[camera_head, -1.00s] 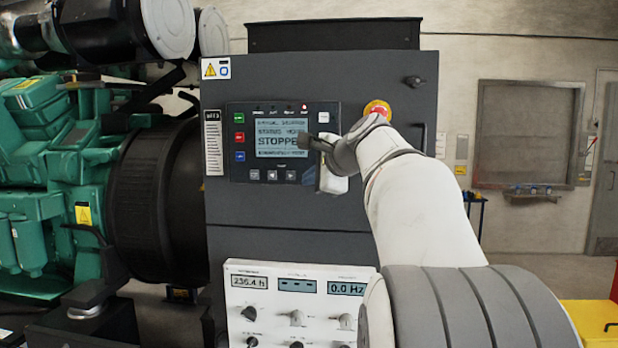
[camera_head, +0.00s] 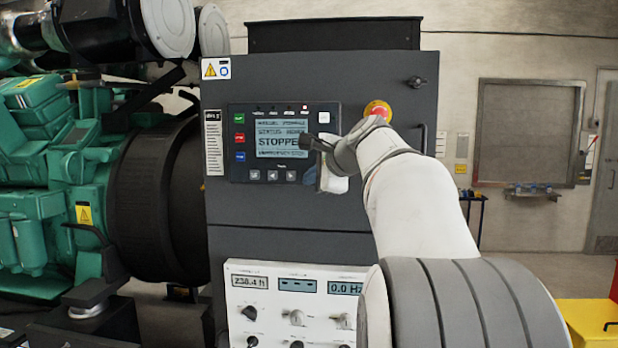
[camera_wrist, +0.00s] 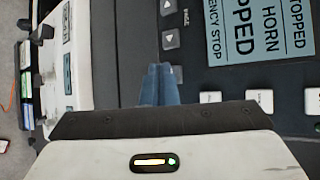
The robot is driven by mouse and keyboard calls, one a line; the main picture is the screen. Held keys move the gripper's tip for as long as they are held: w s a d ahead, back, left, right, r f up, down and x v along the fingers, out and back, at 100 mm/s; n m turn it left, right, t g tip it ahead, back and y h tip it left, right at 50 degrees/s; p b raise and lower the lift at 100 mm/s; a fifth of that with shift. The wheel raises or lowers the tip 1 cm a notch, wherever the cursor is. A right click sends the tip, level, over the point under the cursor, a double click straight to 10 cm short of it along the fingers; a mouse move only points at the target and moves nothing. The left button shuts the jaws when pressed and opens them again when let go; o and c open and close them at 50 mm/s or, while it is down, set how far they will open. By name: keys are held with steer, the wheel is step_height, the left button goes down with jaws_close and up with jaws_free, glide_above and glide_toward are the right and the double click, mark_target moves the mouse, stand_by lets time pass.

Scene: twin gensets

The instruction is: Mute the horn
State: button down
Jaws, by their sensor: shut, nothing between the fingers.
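The control panel (camera_head: 238,174) on the dark cabinet has a lit display (camera_head: 280,138) that reads STOPPED. In the wrist view the display (camera_wrist: 262,35) also shows HORN and EMERGENCY STOP, turned sideways. My gripper (camera_wrist: 158,72) is shut and empty, its blue-grey fingertips in front of the panel's lower right, close to an arrow button (camera_wrist: 170,40). I cannot tell whether they touch it. Pale buttons (camera_wrist: 210,97) (camera_wrist: 260,100) line the display's right side, partly cut off by my gripper. The top white button (camera_head: 324,117) shows in the head view. No horn-mute label is readable.
A red emergency stop (camera_head: 377,110) on a yellow ring sits right of the panel, close to my arm. A white panel with knobs (camera_head: 297,318) is below. The green engine (camera_head: 45,190) stands at left. A yellow box (camera_head: 592,325) is at lower right.

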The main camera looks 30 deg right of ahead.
steer(key=shift+w+d, duration=0.25)
steer(key=shift+w, duration=0.1)
stand_by(0.4)
steer(key=shift+s+a, duration=0.5)
steer(key=shift+s, duration=0.25)
steer(key=s+a+b, duration=0.2)
steer(key=s+a, duration=0.1)
steer(key=s, duration=0.2)
steer(key=shift+a, duration=0.2)
stand_by(0.7)
